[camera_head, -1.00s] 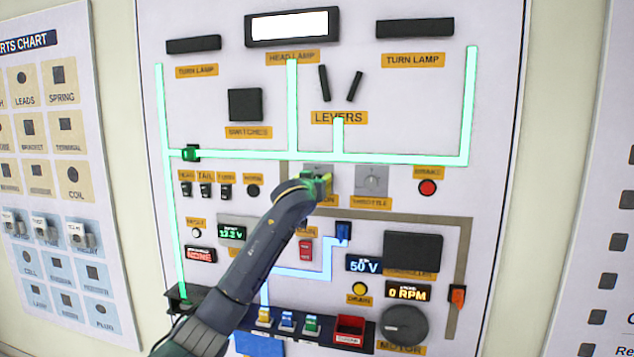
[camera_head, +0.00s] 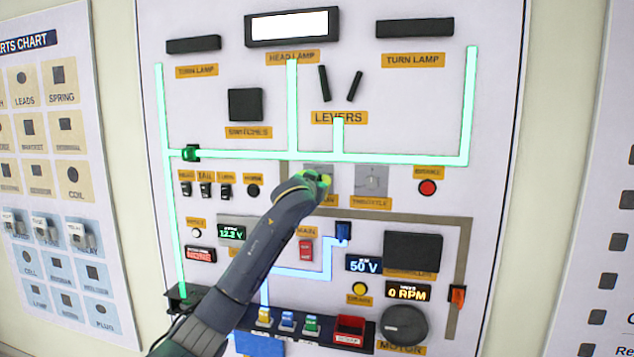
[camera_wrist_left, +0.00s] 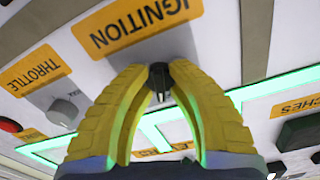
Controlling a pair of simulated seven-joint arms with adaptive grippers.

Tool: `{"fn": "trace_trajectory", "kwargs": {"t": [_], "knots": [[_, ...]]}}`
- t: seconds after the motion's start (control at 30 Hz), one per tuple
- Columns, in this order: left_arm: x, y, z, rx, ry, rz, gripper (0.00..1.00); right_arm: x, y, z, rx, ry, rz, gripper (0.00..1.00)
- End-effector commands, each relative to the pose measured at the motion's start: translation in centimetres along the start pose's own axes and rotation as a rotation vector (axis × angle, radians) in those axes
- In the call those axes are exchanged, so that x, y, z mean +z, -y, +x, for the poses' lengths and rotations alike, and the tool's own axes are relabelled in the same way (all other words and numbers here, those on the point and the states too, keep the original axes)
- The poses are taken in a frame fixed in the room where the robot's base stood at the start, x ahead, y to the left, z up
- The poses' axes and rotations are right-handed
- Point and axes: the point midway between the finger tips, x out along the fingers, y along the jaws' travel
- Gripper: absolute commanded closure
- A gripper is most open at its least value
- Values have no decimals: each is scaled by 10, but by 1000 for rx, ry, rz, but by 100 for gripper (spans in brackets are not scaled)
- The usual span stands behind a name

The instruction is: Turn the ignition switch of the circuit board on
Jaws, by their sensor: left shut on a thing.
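The circuit board (camera_head: 420,120) is an upright white panel with glowing green and blue lines. The ignition switch (camera_wrist_left: 160,80) is a small dark knob under the orange IGNITION label (camera_wrist_left: 135,22) in the left wrist view. My left gripper (camera_wrist_left: 160,84) is shut on the knob, with its yellow fingers on both sides of it. In the head view my left gripper (camera_head: 320,182) sits at the middle of the board and hides the switch, leaving a grey plate edge (camera_head: 318,168) visible. My right gripper is not in view.
The throttle knob (camera_head: 372,181) is just right of the gripper. Small toggles (camera_head: 205,190) and a horn button (camera_head: 253,190) are to its left. The red main switch (camera_head: 306,250) is below. A parts chart (camera_head: 50,150) hangs at the left.

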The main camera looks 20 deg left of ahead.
Motion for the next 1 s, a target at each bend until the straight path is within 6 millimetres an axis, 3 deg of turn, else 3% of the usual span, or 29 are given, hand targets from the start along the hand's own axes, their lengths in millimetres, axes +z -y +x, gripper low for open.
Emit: {"fn": "trace_trajectory", "kwargs": {"t": [0.6, 1.0], "knots": [[0, 0, 0, 0, 1, 549, 100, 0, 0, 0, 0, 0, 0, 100], [0, 0, 0, 0, 1, 742, 100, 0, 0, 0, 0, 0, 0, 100]]}}
